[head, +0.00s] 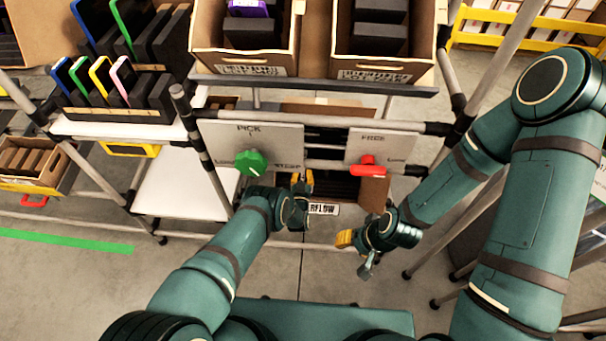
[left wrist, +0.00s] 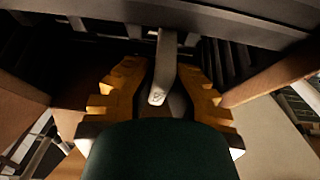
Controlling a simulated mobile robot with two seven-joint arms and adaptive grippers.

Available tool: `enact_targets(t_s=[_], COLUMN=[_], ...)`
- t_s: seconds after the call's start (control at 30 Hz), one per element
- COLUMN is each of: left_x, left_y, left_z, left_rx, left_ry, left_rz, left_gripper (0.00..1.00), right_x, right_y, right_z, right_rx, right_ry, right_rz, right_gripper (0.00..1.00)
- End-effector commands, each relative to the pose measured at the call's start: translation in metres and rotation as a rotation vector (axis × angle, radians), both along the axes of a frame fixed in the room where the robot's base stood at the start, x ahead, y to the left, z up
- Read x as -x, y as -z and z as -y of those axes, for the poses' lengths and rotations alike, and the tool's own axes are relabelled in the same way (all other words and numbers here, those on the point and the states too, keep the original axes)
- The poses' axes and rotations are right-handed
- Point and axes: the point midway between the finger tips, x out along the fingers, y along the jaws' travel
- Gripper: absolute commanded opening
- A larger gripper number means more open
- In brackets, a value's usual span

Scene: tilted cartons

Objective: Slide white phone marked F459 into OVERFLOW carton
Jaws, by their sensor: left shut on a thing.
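My left gripper (head: 302,184) is at the front of the lower shelf, by the carton with a partly covered label ending in "RFLOW" (head: 322,209). In the left wrist view my left gripper (left wrist: 162,88) is shut on a narrow white phone (left wrist: 165,62), held edge-on between the yellow pads. Its marking is too small to read. The phone points into a dark space between brown carton walls (left wrist: 272,80), with dark upright slabs on both sides. I cannot tell how deep it sits. My right gripper (head: 356,252) is open and empty, right of the left one.
A panel with a green knob (head: 249,162) and one with a red handle (head: 367,167) hang just above the carton. Two tilted cartons (head: 245,62) with dark items stand on the upper shelf. A rack of coloured phones (head: 120,112) is at left.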

Motion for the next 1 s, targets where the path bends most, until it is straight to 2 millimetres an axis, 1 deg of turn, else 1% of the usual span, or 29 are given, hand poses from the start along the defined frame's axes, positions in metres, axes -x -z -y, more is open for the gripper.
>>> enact_targets(t_s=[0.47, 0.5, 0.53, 0.57, 1.0], left_x=[-0.0002, -0.0002, -0.0002, -0.0002, 0.0003], left_y=[-0.0006, -0.0006, -0.0006, -0.0006, 0.0003], left_z=[0.0002, 0.0001, 0.0001, 0.0001, 0.0001], left_rx=[0.0, 0.0, 0.0, 0.0, 0.0], left_ry=[0.0, 0.0, 0.0, 0.0, 0.0], left_rz=[0.002, 0.002, 0.002, 0.002, -0.001], left_gripper=[0.0, 0.2, 0.31, 0.39, 0.39], right_x=[0.0, 0.0, 0.0, 0.0, 0.0], right_y=[0.0, 0.0, 0.0, 0.0, 0.0], right_z=[0.0, 0.0, 0.0, 0.0, 0.0], right_rx=[0.0, 0.0, 0.0, 0.0, 0.0], right_ry=[0.0, 0.0, 0.0, 0.0, 0.0], right_rz=[0.0, 0.0, 0.0, 0.0, 0.0], right_gripper=[0.47, 0.47, 0.47, 0.47, 0.47])
